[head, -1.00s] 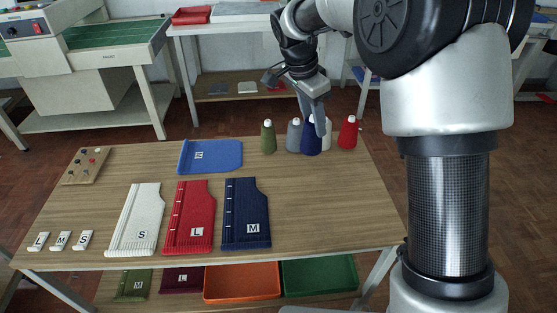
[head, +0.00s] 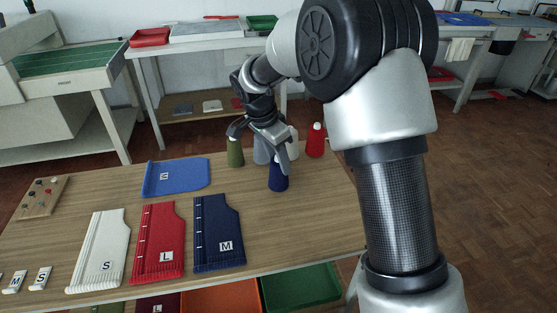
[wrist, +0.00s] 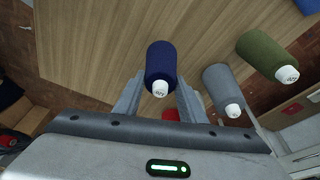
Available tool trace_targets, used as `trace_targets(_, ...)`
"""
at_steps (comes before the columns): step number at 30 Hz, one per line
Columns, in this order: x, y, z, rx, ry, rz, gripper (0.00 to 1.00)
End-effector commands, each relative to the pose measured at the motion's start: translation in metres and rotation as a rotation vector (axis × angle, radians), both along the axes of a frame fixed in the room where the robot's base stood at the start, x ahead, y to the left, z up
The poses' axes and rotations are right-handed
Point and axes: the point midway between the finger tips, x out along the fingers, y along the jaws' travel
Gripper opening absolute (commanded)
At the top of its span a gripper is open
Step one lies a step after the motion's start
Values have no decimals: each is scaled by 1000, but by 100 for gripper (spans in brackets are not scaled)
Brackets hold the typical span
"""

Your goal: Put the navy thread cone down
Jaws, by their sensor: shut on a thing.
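The navy thread cone (head: 278,179) is at the table's back right in the head view, in front of the other cones. In the wrist view the navy cone (wrist: 160,62) stands between the two fingers, its white top toward the camera. My gripper (head: 280,160) is shut on it from above; the fingers also show in the wrist view (wrist: 158,88). The cone's upper part is partly hidden by the gripper in the head view. I cannot tell whether its base touches the wooden table (head: 290,225).
A navy folded garment piece (head: 217,235) and a blue one (head: 177,177) lie to the left. The table's right front is clear.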

Motion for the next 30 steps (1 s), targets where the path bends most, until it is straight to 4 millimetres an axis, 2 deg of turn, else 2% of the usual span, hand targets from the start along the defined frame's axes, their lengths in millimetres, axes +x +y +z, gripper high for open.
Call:
trace_targets(1,0,0,-3,0,0,0,0)
trace_targets(2,0,0,-2,0,0,0,40)
trace_targets(5,0,0,-2,0,0,0,56)
trace_targets(13,0,0,-1,0,0,0,56)
trace_targets(17,-1,2,7,0,-1,1,56)
trace_targets(30,-14,21,92,1,-1,1,56)
